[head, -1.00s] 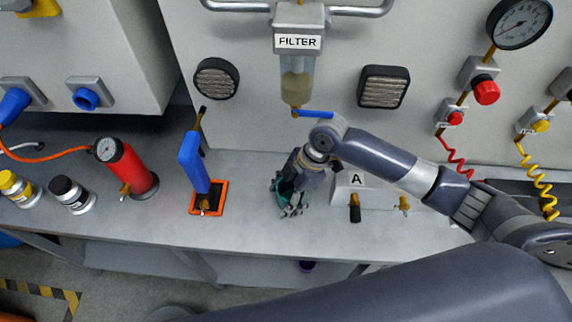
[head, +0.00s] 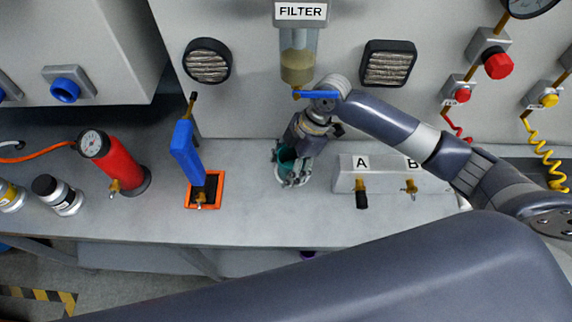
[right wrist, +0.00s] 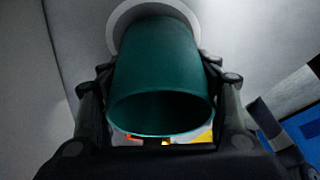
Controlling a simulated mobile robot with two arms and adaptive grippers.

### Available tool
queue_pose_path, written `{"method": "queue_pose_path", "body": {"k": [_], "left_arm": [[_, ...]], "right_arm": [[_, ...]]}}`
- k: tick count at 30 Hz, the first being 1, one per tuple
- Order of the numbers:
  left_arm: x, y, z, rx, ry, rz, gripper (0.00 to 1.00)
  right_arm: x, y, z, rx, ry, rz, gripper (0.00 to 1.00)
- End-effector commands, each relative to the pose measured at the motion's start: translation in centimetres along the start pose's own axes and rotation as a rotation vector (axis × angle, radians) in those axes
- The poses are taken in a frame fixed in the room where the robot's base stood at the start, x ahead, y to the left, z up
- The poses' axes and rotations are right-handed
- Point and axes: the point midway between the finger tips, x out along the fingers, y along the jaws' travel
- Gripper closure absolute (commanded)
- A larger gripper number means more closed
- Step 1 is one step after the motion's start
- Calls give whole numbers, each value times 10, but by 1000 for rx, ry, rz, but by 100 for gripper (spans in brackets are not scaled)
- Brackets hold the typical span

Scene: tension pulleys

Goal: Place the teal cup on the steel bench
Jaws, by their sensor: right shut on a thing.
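The teal cup (head: 284,154) is in my right gripper (head: 295,178), over the steel bench (head: 260,215). In the right wrist view the cup (right wrist: 157,65) sits between the two fingers, which are shut on its sides. Its dark open mouth faces the camera. A pale ring (right wrist: 117,28) shows behind the cup's far end. A pale ring (head: 280,180) also shows around the cup's base in the head view. I cannot tell whether the cup touches the bench. My left gripper is not in view.
Left of the cup stands a blue-handled device (head: 187,152) on an orange-framed square (head: 217,190). A red cylinder (head: 121,163) is farther left. A grey valve box (head: 385,177) is to the right. The filter (head: 298,60) hangs above. Bare bench lies in front of the cup.

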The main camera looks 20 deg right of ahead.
Motion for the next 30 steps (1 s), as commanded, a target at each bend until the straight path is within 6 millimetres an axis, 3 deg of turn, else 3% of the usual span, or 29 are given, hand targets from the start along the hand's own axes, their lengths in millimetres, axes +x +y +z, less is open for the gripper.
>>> {"method": "queue_pose_path", "body": {"k": [5,6,8,20,30], "left_arm": [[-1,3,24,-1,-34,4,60],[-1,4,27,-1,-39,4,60],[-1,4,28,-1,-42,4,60],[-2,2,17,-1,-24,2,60],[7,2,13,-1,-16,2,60]], "right_arm": [[2,0,1,1,0,1,66],[2,0,1,1,0,2,35],[2,0,1,1,0,1,22],[-1,1,0,0,0,2,22],[-50,2,1,0,0,5,22]]}}
